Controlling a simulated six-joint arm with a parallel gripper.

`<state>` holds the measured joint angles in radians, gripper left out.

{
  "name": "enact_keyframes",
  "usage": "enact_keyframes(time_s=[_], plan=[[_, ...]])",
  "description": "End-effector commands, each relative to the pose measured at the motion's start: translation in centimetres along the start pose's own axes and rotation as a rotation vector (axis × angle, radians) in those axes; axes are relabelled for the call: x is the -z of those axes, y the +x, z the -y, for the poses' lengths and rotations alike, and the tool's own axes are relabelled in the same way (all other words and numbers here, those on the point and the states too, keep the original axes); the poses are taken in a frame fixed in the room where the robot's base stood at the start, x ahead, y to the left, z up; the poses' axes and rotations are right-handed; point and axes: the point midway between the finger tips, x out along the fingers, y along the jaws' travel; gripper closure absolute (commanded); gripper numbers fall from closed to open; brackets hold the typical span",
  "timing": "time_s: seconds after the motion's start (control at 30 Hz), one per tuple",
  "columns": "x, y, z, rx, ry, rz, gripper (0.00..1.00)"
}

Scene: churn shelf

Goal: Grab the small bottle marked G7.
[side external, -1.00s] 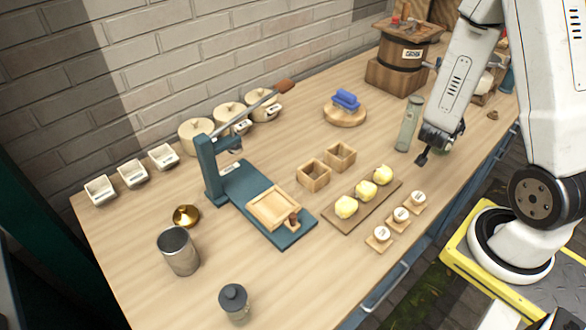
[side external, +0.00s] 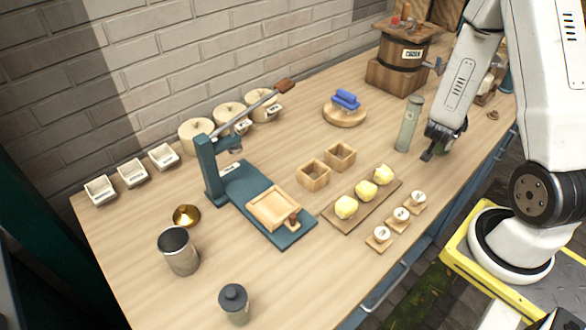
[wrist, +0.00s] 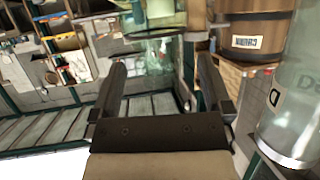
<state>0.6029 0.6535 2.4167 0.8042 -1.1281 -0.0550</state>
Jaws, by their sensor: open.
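My gripper (side external: 432,153) is low over the right part of the table, just right of a tall grey-green bottle (side external: 408,125). In the wrist view my gripper (wrist: 163,72) is open, with its two dark fingers apart. A see-through greenish glass shape (wrist: 158,50) shows between and beyond the fingers; I cannot tell whether it is a small bottle. A green patch (side external: 447,147) shows behind the gripper in the side view, mostly hidden. No G7 mark is readable. A large clear glass body (wrist: 292,115) with a partly readable label stands right of the fingers.
A wooden barrel churn (side external: 402,66) stands at the back right. The table's right edge is close.

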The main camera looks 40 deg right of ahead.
Motion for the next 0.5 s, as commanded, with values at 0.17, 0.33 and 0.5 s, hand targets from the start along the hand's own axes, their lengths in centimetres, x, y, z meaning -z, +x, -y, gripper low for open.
enact_keyframes(time_s=[0.17, 0.33, 0.5], plan=[[-0.1, 2.0, -0.2, -0.003, 0.0, 0.002, 0.0], [0.0, 3.0, -0.2, -0.001, -0.001, 0.0, 0.0], [0.0, 3.0, -0.1, 0.0, -0.001, 0.0, 0.0]])
